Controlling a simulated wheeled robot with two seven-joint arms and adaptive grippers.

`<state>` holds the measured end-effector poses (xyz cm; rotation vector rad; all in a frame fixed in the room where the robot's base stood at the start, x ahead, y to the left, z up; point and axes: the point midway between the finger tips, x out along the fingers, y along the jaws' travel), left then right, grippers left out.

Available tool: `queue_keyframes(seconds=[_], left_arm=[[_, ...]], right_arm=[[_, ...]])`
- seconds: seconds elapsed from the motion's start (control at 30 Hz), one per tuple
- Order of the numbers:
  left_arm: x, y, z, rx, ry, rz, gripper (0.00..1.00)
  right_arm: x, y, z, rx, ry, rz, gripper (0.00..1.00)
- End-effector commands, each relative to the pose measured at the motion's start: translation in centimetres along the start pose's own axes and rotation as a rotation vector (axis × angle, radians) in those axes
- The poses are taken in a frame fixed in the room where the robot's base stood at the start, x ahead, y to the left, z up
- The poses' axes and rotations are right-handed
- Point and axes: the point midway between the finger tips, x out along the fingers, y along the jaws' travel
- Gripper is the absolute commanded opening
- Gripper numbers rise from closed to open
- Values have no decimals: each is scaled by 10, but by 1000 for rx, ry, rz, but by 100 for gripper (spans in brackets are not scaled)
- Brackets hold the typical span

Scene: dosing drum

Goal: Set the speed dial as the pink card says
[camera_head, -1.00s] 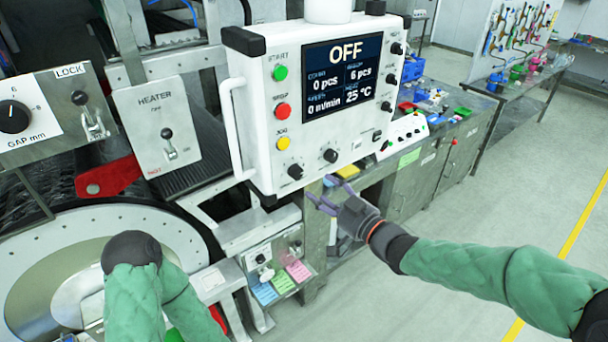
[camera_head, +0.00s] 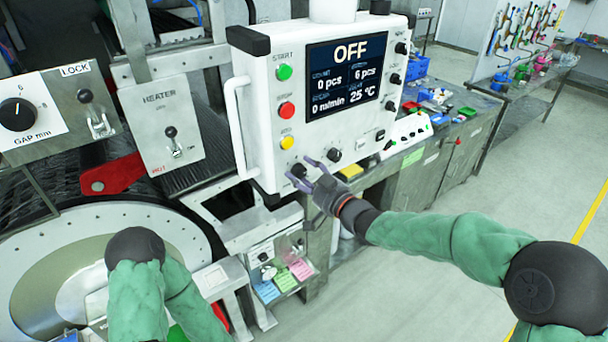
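The white control panel (camera_head: 262,118) has two black dials low on its face. The left dial (camera_head: 298,170) is by my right gripper's fingers, and the right dial (camera_head: 334,155) is clear of them. Their labels are too small to read, so I cannot tell which is the speed dial. My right gripper (camera_head: 301,168) is open, its fingers spread on either side of the left dial; contact is unclear. The pink card (camera_head: 301,270) hangs on the small box below the panel; its writing is unreadable. My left arm shows at lower left, but its gripper is out of view.
The display (camera_head: 346,77) reads OFF. Green (camera_head: 285,72), red (camera_head: 287,110) and yellow (camera_head: 287,142) buttons lie above the left dial. Green (camera_head: 284,280) and blue (camera_head: 266,292) cards hang beside the pink one. The floor at right is free.

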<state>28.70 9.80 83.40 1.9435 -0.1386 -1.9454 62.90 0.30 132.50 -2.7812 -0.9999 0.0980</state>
Motion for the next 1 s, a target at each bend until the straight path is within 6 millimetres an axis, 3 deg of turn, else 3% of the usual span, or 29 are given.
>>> queue_keyframes(seconds=[0.03,0.17,0.2,0.57,1.0], left_arm=[[0,0,0,0,0,0,40],[0,0,0,0,0,0,40],[0,0,0,0,0,0,40],[7,-2,0,0,0,0,40],[48,-17,-2,0,0,0,40]], right_arm=[[0,0,0,0,0,0,43],[0,0,0,0,0,0,6],[0,0,0,0,0,0,4],[0,0,2,-43,-4,1,3],[0,1,5,-365,-23,4,3]])
